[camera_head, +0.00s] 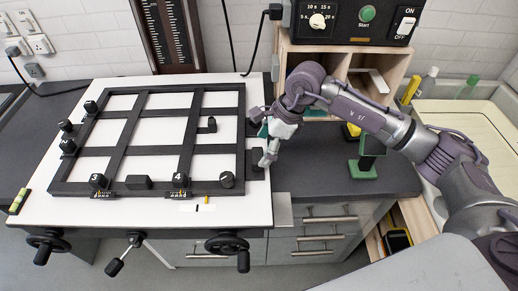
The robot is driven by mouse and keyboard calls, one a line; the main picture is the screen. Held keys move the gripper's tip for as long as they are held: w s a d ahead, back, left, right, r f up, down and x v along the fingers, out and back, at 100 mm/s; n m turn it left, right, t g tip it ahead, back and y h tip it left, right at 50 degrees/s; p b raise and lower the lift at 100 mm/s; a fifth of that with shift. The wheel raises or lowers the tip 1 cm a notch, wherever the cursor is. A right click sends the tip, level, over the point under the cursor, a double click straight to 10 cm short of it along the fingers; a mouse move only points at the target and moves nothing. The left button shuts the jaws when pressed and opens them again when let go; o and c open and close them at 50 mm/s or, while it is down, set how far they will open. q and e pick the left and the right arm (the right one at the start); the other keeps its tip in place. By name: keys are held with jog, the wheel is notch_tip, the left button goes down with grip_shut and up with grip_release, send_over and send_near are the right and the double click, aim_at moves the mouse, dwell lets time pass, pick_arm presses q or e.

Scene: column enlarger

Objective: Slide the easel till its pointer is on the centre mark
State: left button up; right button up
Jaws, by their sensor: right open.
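The easel (187,148), a black frame with crossing bars over white panels, lies on the white baseboard (150,212). A small orange pointer (206,199) shows at its front edge, towards the right. A short dark mark (197,208) is on the board just below; the pointer looks slightly right of it. Whether this is the centre mark is too small to tell. My right gripper (262,140) is open at the right edge of the easel, close to a black block (255,159) there. I cannot tell whether it touches. My left gripper is not in view.
A timer box (350,20) sits on a wooden shelf behind. A green stand (365,160) is on the dark counter right of my gripper. Hand wheels (228,246) hang below the board's front edge. A pale tray (465,125) is at the far right.

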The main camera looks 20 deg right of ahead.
aim_at(253, 155)
jog(key=shift+x, duration=1.1)
jog(key=shift+s+a+f+p, duration=0.1)
jog(key=shift+a+f+p, duration=0.1)
jog(key=shift+f+p, duration=0.15)
jog(key=shift+f, duration=0.2)
jog(key=c, duration=0.8)
grip_shut()
jog(key=shift+a+f+b, duration=0.15)
jog(key=shift+a+b, duration=0.6)
jog(key=shift+b, duration=0.4)
jog(key=shift+w+a+r, duration=0.2)
jog(key=shift+w, duration=0.05)
jog(key=shift+w+a, duration=0.15)
jog(key=shift+a, duration=0.15)
jog(key=shift+o, duration=2.2)
grip_release()
jog(key=o, duration=0.4)
jog(key=shift+d, duration=0.25)
jog(key=shift+c, duration=0.2)
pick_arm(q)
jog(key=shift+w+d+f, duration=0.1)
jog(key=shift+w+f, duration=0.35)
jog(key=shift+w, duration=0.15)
pick_arm(e)
jog(key=v, duration=1.2)
